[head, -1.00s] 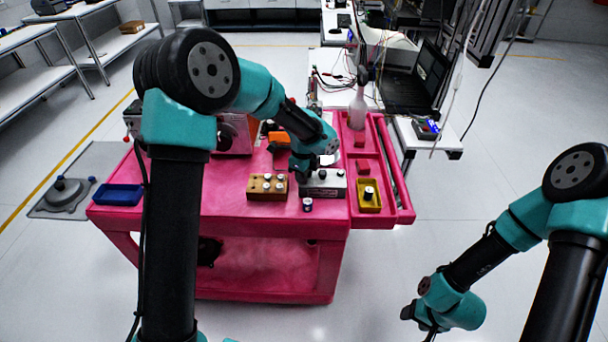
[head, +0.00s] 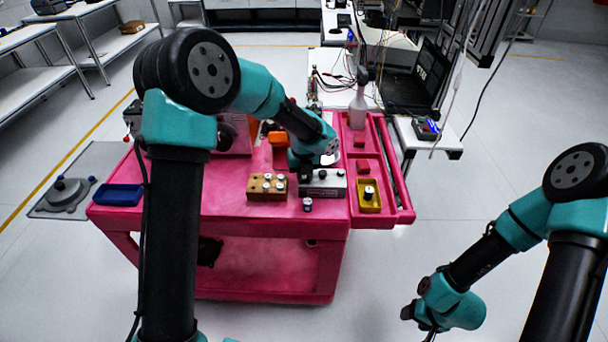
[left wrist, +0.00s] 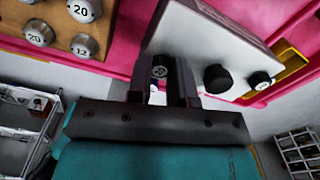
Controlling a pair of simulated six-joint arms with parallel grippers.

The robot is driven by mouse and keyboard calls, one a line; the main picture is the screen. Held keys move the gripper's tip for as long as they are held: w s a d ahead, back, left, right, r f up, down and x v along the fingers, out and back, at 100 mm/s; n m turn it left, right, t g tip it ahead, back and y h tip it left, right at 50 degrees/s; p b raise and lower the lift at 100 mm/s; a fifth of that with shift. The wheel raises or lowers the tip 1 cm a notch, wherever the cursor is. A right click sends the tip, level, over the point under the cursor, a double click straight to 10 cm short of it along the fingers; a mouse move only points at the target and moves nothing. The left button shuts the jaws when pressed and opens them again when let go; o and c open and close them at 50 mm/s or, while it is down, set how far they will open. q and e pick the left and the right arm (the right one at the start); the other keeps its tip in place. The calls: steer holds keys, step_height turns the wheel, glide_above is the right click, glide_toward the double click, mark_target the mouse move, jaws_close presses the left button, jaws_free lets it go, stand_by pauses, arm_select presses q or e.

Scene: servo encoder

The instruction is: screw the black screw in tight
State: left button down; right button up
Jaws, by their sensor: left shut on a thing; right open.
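My left gripper (head: 301,172) is over the left end of a grey block (head: 322,191) on the pink cart. In the left wrist view its fingers (left wrist: 162,88) are shut on a small round-topped piece (left wrist: 159,70) at the left end of the same block (left wrist: 205,38). I cannot tell how deep this piece sits or read its top; the fingers hide its sides. A black knob (left wrist: 217,78) stands on the block to the right of the fingers. My right gripper (head: 420,318) is open and empty, low at the right, away from the cart.
A wooden block (head: 267,195) with several numbered caps stands just left of the grey block. A small dark, white-topped cylinder (head: 307,204) stands in front. A yellow tray (head: 369,208) with a black piece is at right. A blue tray (head: 118,195) lies far left.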

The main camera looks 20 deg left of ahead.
arm_select(q)
steer(key=m, duration=0.4)
steer(key=c, duration=0.9)
jaws_free()
steer(key=shift+c, duration=0.4)
steer(key=shift+r, duration=0.15)
steer(key=shift+r, duration=1.1)
steer(key=shift+r, duration=2.5)
